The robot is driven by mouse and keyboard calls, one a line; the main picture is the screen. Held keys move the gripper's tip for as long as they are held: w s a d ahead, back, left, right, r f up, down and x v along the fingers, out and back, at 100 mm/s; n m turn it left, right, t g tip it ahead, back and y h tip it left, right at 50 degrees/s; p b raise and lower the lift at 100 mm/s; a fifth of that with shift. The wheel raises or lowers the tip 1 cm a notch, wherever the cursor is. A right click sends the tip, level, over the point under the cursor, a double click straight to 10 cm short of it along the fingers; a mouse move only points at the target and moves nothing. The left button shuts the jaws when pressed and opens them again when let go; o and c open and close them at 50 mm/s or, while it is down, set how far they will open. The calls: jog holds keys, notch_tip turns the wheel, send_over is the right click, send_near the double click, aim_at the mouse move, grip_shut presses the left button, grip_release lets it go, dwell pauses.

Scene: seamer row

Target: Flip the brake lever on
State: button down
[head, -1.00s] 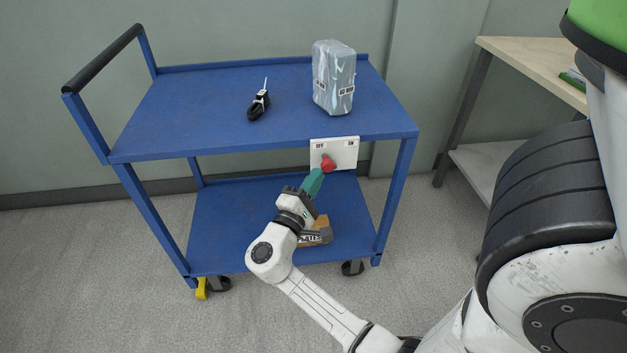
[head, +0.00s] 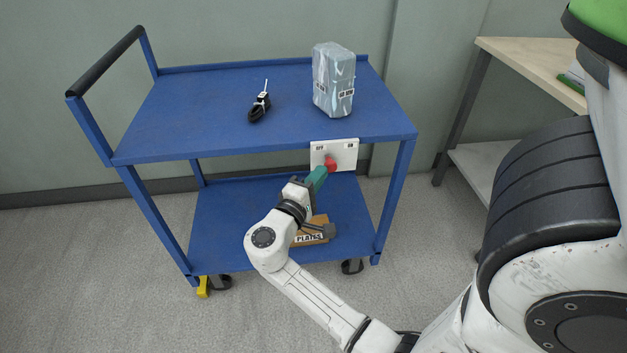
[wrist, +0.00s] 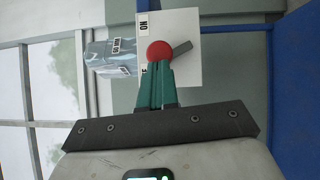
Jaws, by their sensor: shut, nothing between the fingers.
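The brake lever is a red ball knob (head: 331,165) on a white plate (head: 347,153) at the cart's front edge. The plate is marked OFF at left and ON at right; the knob lies between them, near the middle. In the wrist view the red knob (wrist: 160,52) sits on a grey stem (wrist: 183,47), with the ON label above it and the other label mostly hidden. My gripper (head: 321,175) has green fingers, shut and empty. Its tips are at the knob's left and lower side, seemingly touching it. In the wrist view the fingers (wrist: 158,80) partly cover the plate.
The blue cart (head: 220,110) holds a wrapped block (head: 333,80) and a coiled black cable (head: 259,107) on top. A box (head: 312,232) lies on its lower shelf, partly behind my arm. A yellow caster pedal (head: 203,287) is at lower left. A table (head: 530,65) stands at right.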

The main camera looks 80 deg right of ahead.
aim_at(332, 163)
jog(key=s+r+m+y+p, duration=0.2)
jog(key=m+p, duration=0.1)
jog(key=shift+d+r+m+t+y, duration=0.1)
jog(key=shift+d+m+t+y, duration=0.2)
jog(key=shift+d+t, duration=0.1)
jog(key=m+p, duration=0.1)
jog(key=s+t+y, duration=0.1)
jog(key=s+d+m+y+p, duration=0.1)
jog(key=shift+s+r+m+t+p, duration=0.25)
jog(key=shift+m+t+p, duration=0.05)
jog(key=shift+t, duration=0.1)
jog(key=shift+s+d, duration=0.1)
jog(key=shift+s, duration=0.05)
jog(key=shift+r, duration=0.1)
dwell(0.3)
